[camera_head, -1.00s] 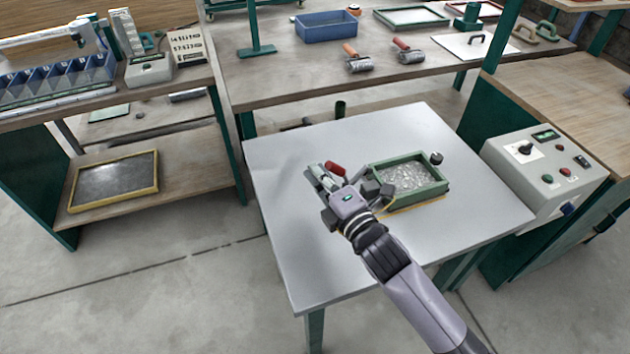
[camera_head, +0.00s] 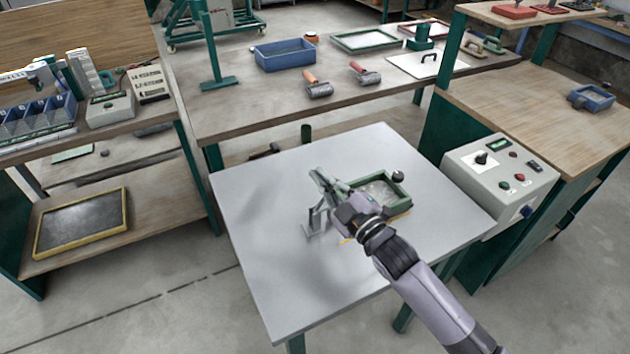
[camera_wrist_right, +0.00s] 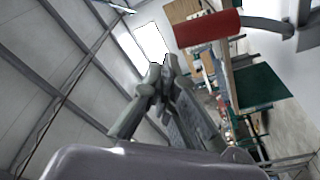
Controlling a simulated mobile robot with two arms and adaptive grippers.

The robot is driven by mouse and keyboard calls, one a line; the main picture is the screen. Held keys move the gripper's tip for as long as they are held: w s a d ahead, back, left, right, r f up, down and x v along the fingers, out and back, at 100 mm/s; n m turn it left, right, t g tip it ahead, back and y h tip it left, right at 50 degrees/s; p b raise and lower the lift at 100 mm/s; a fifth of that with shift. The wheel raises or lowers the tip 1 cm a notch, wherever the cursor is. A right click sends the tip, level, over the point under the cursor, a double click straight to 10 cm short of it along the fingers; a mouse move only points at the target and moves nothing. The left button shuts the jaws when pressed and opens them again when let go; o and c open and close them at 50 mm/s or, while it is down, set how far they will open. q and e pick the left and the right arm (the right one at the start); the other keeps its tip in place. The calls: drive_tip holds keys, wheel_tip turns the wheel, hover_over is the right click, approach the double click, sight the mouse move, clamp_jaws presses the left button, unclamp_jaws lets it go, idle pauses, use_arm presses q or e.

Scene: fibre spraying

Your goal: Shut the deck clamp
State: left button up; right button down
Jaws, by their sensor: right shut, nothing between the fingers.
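The deck clamp (camera_head: 313,227) shows as a small grey metal bracket on the light table, left of the green-framed tray (camera_head: 401,190). My right gripper (camera_head: 319,177) is over it, with its fingers pointing up and left, and covers part of it. In the right wrist view the fingers (camera_wrist_right: 160,84) are shut and empty. A red handle (camera_wrist_right: 207,28) on a grey bar (camera_wrist_right: 266,26) is at the top right there, apart from the fingers. The red handle cannot be made out in the head view. My left gripper is out of view.
The light table (camera_head: 270,270) is clear at its left and front. A dark knob (camera_head: 398,175) is by the tray's far corner. A control box (camera_head: 500,175) stands right of the table. A bench with rollers (camera_head: 318,88) and a blue bin (camera_head: 285,55) is behind.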

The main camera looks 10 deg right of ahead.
drive_tip(key=shift+w+d+f+m, duration=0.1)
drive_tip(key=shift+w+d+m, duration=0.05)
drive_tip(key=shift+d+m, duration=0.35)
idle(0.3)
